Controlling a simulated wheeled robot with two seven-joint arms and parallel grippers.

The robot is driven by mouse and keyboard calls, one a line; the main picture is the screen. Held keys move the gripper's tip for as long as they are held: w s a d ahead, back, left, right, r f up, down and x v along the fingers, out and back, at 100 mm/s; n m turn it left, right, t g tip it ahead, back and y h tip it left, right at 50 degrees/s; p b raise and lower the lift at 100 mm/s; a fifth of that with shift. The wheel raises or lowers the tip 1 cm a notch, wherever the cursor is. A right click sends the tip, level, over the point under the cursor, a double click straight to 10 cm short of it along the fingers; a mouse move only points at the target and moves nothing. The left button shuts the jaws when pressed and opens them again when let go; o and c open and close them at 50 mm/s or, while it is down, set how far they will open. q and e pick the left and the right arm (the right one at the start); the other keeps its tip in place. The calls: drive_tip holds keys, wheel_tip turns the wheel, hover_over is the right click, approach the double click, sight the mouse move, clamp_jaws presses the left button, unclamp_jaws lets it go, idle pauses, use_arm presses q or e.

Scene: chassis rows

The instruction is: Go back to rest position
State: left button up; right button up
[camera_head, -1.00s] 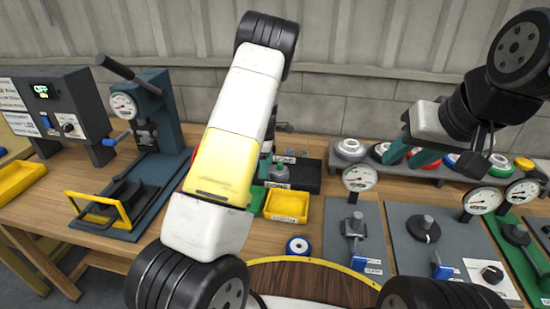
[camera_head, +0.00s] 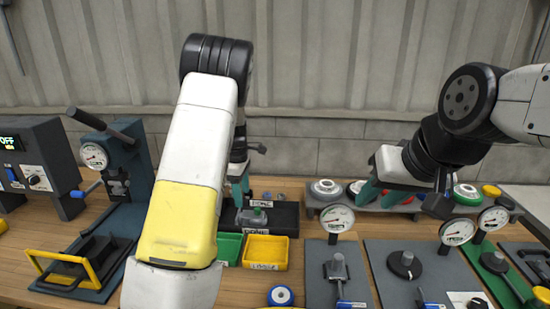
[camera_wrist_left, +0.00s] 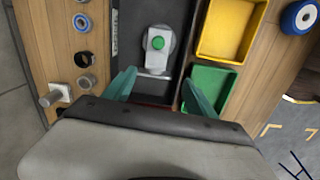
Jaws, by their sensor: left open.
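My left gripper (camera_head: 241,185) hangs over the back of the workbench, partly hidden behind my own white and yellow arm. In the left wrist view my left gripper (camera_wrist_left: 160,95) has its teal fingers spread with nothing held between them. Beyond its fingertips is a black tray (camera_head: 286,217) with a grey part (camera_wrist_left: 155,60) bearing a green button. My right gripper (camera_head: 385,192) is above the grey rack at the back right.
A green bin (camera_head: 229,248) and a yellow bin (camera_head: 266,252) stand in front of the black tray. A dial press (camera_head: 122,160) is on the left. Gauge fixtures (camera_head: 337,265) fill the right front. A blue-rimmed wheel (camera_head: 281,296) lies on the wood.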

use_arm(q)
drive_tip(key=s+d+r+m+t+h, duration=0.25)
drive_tip(key=s+r+m, duration=0.55)
drive_tip(key=s+r, duration=0.8)
drive_tip(key=s+r+m+t, duration=0.1)
drive_tip(key=s+r+m, duration=0.2)
drive_tip(key=s+m, duration=0.2)
drive_tip(key=s+d+r+m+t, duration=0.1)
drive_tip(key=s+r+m+t, duration=0.1)
drive_tip(key=s, duration=0.8)
drive_tip(key=r+m+y, duration=0.1)
drive_tip(key=m, duration=0.1)
drive_tip(key=shift+s+d+m, duration=0.25)
drive_tip(key=shift+s+m, duration=0.1)
drive_tip(key=shift+m, duration=0.05)
